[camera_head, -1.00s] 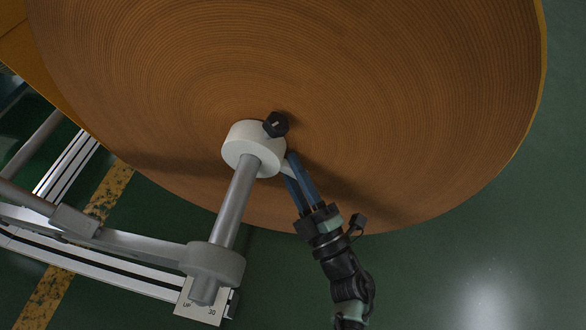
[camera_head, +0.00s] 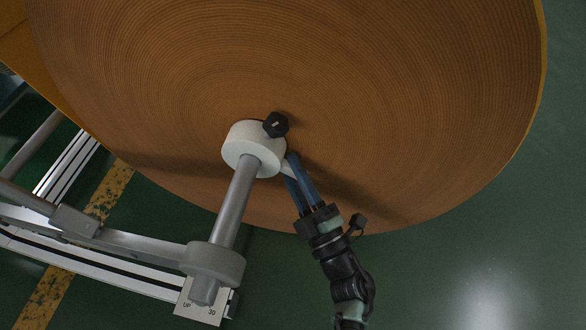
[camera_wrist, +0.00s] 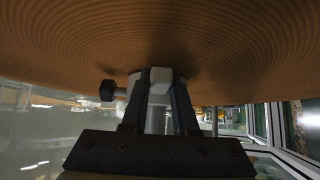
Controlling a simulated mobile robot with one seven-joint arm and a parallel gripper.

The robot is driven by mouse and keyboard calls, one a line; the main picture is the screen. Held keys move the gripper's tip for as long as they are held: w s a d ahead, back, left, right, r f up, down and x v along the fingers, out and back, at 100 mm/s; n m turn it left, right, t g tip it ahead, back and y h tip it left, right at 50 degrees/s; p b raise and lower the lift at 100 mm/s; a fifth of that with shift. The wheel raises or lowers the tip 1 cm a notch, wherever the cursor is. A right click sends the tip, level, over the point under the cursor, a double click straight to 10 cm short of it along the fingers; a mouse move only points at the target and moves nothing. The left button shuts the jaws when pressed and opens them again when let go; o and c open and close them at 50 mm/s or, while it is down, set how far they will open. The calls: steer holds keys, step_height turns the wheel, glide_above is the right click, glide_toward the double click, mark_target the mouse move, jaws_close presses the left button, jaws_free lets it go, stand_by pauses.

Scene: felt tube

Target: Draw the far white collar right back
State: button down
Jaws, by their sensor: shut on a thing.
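The white collar (camera_head: 243,141) sits around the grey shaft (camera_head: 235,205), up against the flat end of the brown felt roll (camera_head: 400,110). A black knob (camera_head: 276,124) sticks out of the collar's upper right side. My gripper (camera_head: 290,170), with blue fingers, reaches in from the lower right and is shut on a pale part at the collar's right side. In the wrist view, the fingers close on a white piece (camera_wrist: 161,80) in front of the collar, with the knob (camera_wrist: 107,90) to the left. Just where the fingertips touch is partly hidden.
A grey bracket (camera_head: 213,262) holds the shaft's near end, above a small white label plate (camera_head: 200,305). Metal rails (camera_head: 70,165) and a yellow floor stripe (camera_head: 108,192) lie at left. The green floor (camera_head: 470,270) at lower right is clear.

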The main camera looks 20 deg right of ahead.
stand_by(0.3)
steer(key=s+a+p, duration=0.3)
steer(key=s+a, duration=0.1)
steer(key=s, duration=0.2)
steer(key=c, duration=0.7)
jaws_free()
steer(key=shift+s, duration=0.15)
steer(key=p+v, duration=0.3)
steer(key=v, duration=0.9)
steer(key=shift+s+f, duration=0.2)
steer(key=shift+s, duration=0.15)
